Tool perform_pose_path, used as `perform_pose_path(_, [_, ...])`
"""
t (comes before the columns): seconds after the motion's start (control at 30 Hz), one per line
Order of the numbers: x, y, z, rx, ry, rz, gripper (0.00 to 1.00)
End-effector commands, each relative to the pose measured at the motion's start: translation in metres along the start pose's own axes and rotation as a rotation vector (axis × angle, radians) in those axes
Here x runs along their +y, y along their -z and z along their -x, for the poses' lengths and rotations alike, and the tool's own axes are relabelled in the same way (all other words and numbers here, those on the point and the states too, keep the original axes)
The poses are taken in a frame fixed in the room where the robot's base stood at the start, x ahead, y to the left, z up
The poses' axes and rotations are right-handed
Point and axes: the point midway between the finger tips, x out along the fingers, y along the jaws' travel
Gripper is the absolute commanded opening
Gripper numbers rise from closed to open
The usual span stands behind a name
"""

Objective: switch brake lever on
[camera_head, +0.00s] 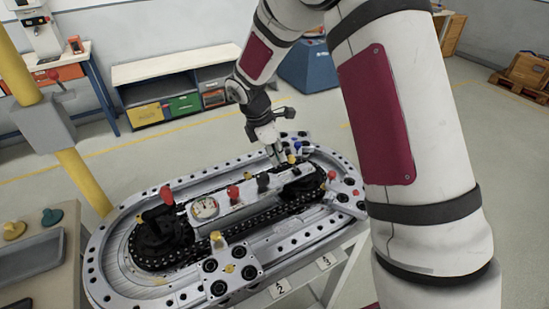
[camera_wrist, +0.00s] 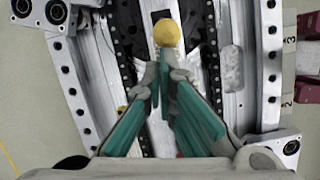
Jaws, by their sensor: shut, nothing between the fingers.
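The grey ring track (camera_head: 108,240) stands on a light frame, with black chain and several levers and knobs on it. My gripper (camera_head: 277,160) points down over the far right part of the track. In the wrist view its green-padded fingers (camera_wrist: 165,78) converge and are shut, with nothing held. A yellow ball knob (camera_wrist: 166,33) lies just beyond the fingertips; contact cannot be told. In the head view a small yellow knob (camera_head: 291,159) is beside the fingertips. No readable label shows which lever is the brake lever.
Red knobs (camera_head: 233,193) and (camera_head: 331,175), a blue knob (camera_head: 298,146) and a black knob (camera_head: 263,183) stand close around the work area. A yellow post (camera_head: 80,180) rises at the left. Open floor lies behind the track.

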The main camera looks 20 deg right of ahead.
Motion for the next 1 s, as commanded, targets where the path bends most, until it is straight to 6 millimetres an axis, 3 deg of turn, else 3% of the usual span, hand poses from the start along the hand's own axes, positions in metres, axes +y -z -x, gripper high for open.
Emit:
perform_pose_path(0.7, [0.012,-0.061,0.001,0.591,0.111,0.02,0.0])
perform_pose_path(1.0, [0.014,-0.073,-0.003,0.662,0.124,0.031,0.0])
